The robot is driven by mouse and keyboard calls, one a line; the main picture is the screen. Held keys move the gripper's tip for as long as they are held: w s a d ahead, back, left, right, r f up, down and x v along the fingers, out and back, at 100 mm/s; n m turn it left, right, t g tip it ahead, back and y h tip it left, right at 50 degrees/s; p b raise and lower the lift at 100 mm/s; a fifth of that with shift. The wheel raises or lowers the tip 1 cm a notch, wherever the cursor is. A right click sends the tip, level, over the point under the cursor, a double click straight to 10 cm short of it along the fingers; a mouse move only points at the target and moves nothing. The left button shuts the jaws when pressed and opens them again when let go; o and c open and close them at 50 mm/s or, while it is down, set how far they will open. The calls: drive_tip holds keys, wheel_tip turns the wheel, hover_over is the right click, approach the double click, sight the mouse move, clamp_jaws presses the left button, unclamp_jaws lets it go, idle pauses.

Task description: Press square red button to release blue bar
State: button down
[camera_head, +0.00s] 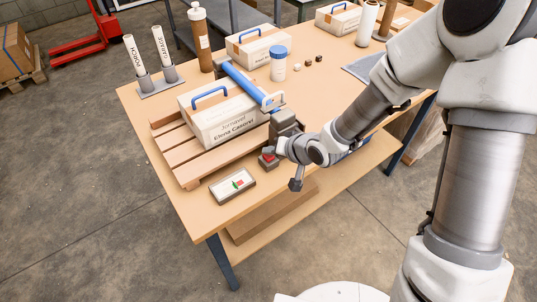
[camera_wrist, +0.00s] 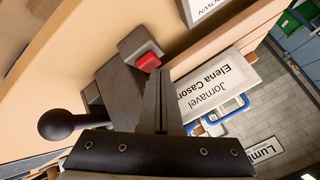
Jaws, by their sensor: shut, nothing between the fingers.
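The square red button (camera_head: 268,156) sits on a small grey housing on the near part of the table. It also shows in the wrist view (camera_wrist: 148,61) just beyond my fingertips. My gripper (camera_head: 280,149) is shut and empty, its fingertips (camera_wrist: 160,74) very close to the button's edge. I cannot tell whether they touch it. The blue bar (camera_head: 243,84) lies slantwise behind the label box, its near end at a pale metal bracket (camera_head: 272,102). I do not make out the bar in the wrist view.
A white box with a blue handle (camera_head: 219,122) stands on wooden slats (camera_head: 170,143) left of the button. A small panel with green and red marks (camera_head: 233,186) lies in front. A dark grey block (camera_head: 284,124) stands just behind my gripper. A black ball-ended part (camera_wrist: 58,126) shows at left.

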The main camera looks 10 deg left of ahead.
sight(271, 158)
drive_tip(key=shift+f+b, duration=0.3)
drive_tip(key=shift+f, duration=0.15)
drive_tip(key=shift+r, duration=0.1)
idle(0.5)
drive_tip(key=shift+r+p, duration=0.85)
drive_tip(key=shift+p, duration=0.05)
drive_tip(key=shift+r, duration=0.1)
wheel_tip(271, 158, up, 5)
drive_tip(key=p, duration=0.5)
idle(0.8)
